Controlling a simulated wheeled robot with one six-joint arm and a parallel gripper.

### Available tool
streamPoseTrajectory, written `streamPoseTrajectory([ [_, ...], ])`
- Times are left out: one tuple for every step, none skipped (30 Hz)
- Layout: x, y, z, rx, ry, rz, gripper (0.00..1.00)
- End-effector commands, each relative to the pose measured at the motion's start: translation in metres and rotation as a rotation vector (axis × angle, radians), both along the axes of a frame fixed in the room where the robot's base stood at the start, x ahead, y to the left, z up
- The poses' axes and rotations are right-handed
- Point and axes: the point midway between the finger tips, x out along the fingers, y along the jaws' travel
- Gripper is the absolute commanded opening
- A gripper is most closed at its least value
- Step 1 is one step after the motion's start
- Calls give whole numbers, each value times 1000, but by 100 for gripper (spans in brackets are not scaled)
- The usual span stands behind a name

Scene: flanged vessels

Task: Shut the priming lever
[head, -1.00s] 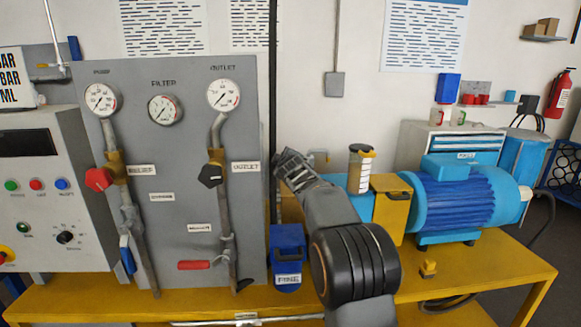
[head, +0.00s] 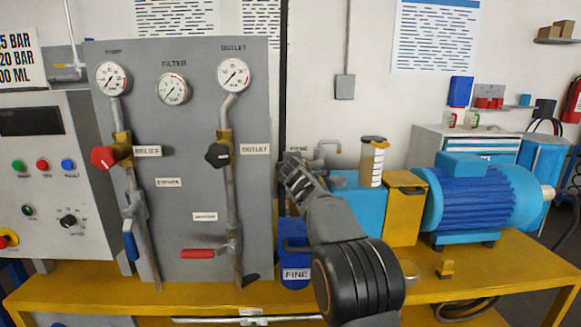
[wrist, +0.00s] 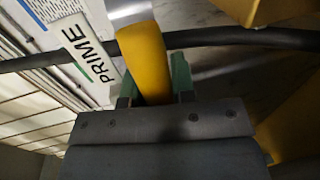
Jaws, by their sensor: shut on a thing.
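The priming lever (wrist: 147,50) shows in the wrist view as a yellow handle with a pale metal part at its top end. A white PRIME label (wrist: 88,60) is to its left. My gripper (wrist: 153,84) has its green fingers on either side of the yellow handle and is shut on it. In the head view my gripper (head: 293,168) is just right of the grey gauge panel, below a small label. The lever is hidden there behind my gripper, so its angle cannot be told.
The grey panel (head: 185,240) with gauges and valves is to the left. A blue container marked FINE (head: 296,270) is below my gripper. A dark hose (wrist: 230,38) crosses behind the lever.

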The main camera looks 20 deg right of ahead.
Motion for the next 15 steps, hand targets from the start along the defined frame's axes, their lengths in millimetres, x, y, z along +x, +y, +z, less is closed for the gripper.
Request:
streamPoseTrajectory([
  [0,1,-2,-6,3,1,0],
  [0,1,-2,-8,5,1,0],
  [0,0,-2,-10,5,1,0],
  [0,0,-2,-11,5,1,0],
  [0,0,-2,-12,6,1,0],
  [0,0,-2,-13,6,1,0],
  [0,0,-2,-13,7,1,0],
  [0,0,-2,-13,7,1,0],
  [0,0,-2,-13,7,1,0],
  [0,0,-2,-13,7,1,0],
  [0,0,-2,-13,7,0,0],
  [0,0,-3,-13,8,0,0],
  [0,0,-3,-13,8,0,0],
  [0,0,-3,-13,8,0,25],
  [0,0,-3,-13,8,0,29],
])
